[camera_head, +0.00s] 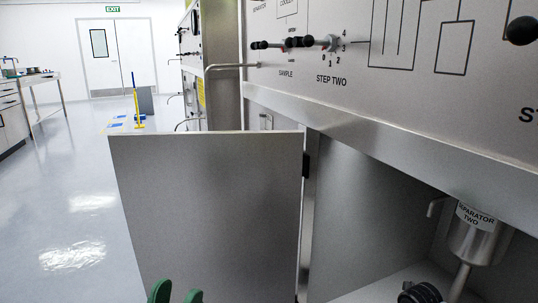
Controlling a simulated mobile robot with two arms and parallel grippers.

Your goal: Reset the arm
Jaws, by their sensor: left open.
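My left gripper (175,293) shows only as two green fingertips at the bottom edge, left of centre. The fingers are apart with nothing seen between them. They are in front of the lower part of the open grey cabinet door (210,205), and I cannot tell whether they touch it. The rest of the left arm is out of the picture. My right gripper is not in view.
The control panel (400,75) with black-knobbed levers (298,42) runs along the right. Below it, the open cabinet holds the Separator Two vessel (475,235). Free floor (75,200) lies to the left. Double doors (118,55) stand far back.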

